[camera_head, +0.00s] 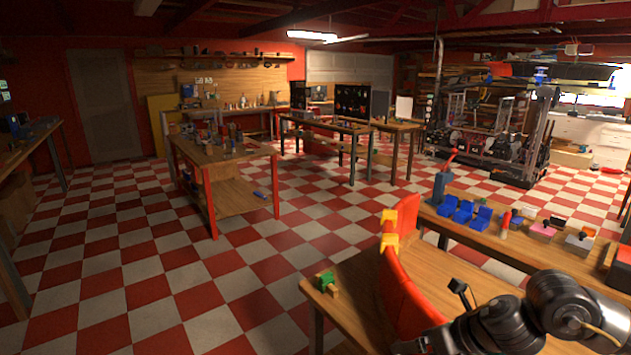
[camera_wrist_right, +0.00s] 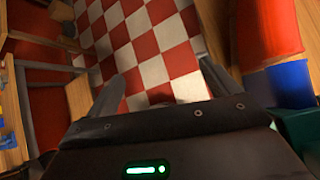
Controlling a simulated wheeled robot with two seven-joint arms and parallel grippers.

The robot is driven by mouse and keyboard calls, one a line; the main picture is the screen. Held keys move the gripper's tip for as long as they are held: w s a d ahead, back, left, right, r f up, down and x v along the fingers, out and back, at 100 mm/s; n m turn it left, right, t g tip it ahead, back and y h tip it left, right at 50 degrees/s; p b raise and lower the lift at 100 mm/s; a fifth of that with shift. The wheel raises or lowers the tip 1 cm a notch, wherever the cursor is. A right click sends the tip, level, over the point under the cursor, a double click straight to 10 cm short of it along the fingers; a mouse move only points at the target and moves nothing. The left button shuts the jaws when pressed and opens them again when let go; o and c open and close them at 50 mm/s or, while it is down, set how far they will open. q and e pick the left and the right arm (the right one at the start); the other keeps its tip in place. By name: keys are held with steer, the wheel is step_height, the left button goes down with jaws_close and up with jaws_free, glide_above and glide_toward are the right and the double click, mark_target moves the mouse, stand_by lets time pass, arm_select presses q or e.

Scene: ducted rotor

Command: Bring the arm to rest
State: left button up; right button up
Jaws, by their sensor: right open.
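My right arm (camera_head: 560,310) reaches in from the lower right of the head view, over the near wooden table. My left arm and gripper are not in view.
A red curved piece (camera_head: 408,290) with yellow blocks (camera_head: 389,232) stands on the near table (camera_head: 350,285), close to my right gripper. A green block (camera_head: 327,281) lies at its left edge. A bench (camera_head: 480,238) with blue bins (camera_head: 462,212) is behind. The checkered floor at left is open.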

steer(key=s+a+f+m+t, duration=0.25)
steer(key=a+m, duration=0.25)
steer(key=m, duration=0.3)
steer(key=s+a+f+m+t, duration=0.2)
steer(key=s+a+m, duration=0.1)
steer(key=a+m, duration=0.4)
steer(key=s+d+f+m+g+h, duration=0.35)
steer(key=s+d+f+m, duration=0.4)
steer(key=s+m, duration=0.4)
steer(key=s+d+f+m+g+h, duration=0.35)
steer(key=s+d+f+m, duration=0.25)
steer(key=s+f+m, duration=0.45)
step_height(320, 180, down, 24)
steer(key=s+m+g+y, duration=0.1)
steer(key=s, duration=0.1)
steer(key=s+d+f+g, duration=0.1)
steer(key=s+d+f, duration=0.2)
steer(key=s+f, duration=1.2)
steer(key=shift+s, duration=0.55)
